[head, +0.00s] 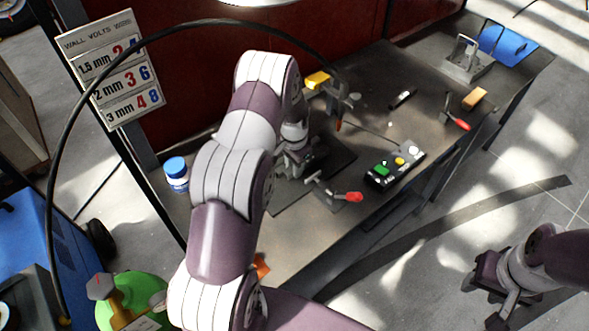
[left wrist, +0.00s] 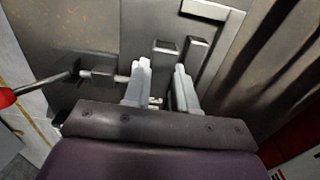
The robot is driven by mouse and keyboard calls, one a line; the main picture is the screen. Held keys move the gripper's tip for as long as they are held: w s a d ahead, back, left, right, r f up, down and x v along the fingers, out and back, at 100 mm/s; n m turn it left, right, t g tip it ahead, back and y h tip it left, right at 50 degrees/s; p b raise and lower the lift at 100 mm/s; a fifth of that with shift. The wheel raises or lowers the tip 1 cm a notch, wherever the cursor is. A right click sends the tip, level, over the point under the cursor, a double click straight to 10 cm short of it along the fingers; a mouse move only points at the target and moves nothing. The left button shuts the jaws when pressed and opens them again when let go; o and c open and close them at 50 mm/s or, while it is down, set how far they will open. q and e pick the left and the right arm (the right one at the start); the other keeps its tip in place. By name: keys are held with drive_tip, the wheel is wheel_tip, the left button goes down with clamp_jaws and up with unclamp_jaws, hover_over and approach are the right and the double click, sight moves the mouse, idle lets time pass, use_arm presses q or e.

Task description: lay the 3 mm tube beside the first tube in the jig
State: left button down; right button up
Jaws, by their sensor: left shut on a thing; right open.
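My left gripper (head: 290,165) is low over the dark jig plate (head: 335,165) on the bench. In the left wrist view its fingers (left wrist: 162,90) are closed on a grey bar-like piece (left wrist: 164,55), which I take to be the 3 mm tube; its wall thickness is too small to read. A similar dark-ended piece (left wrist: 197,50), seemingly the first tube, is just right of it, past the right finger. Whether the held tube touches the jig, I cannot tell. My right gripper (head: 490,292) is open and empty over the floor at lower right.
A red-handled clamp (head: 350,197) is at the jig's front; its rod shows left of my fingers in the wrist view (left wrist: 60,78). A button box (head: 395,165) lies to the right. A wall-volts sign (head: 112,70) hangs behind.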

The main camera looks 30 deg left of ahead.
use_arm(q)
wheel_tip(320, 180, down, 3)
drive_tip(key=shift+s+a+r+p, duration=0.1)
drive_tip(key=shift+p, duration=0.4)
drive_tip(key=shift+w+f, duration=0.2)
drive_tip(key=shift+f, duration=0.3)
drive_tip(key=shift+s, duration=0.1)
drive_tip(key=c, duration=1.2)
unclamp_jaws()
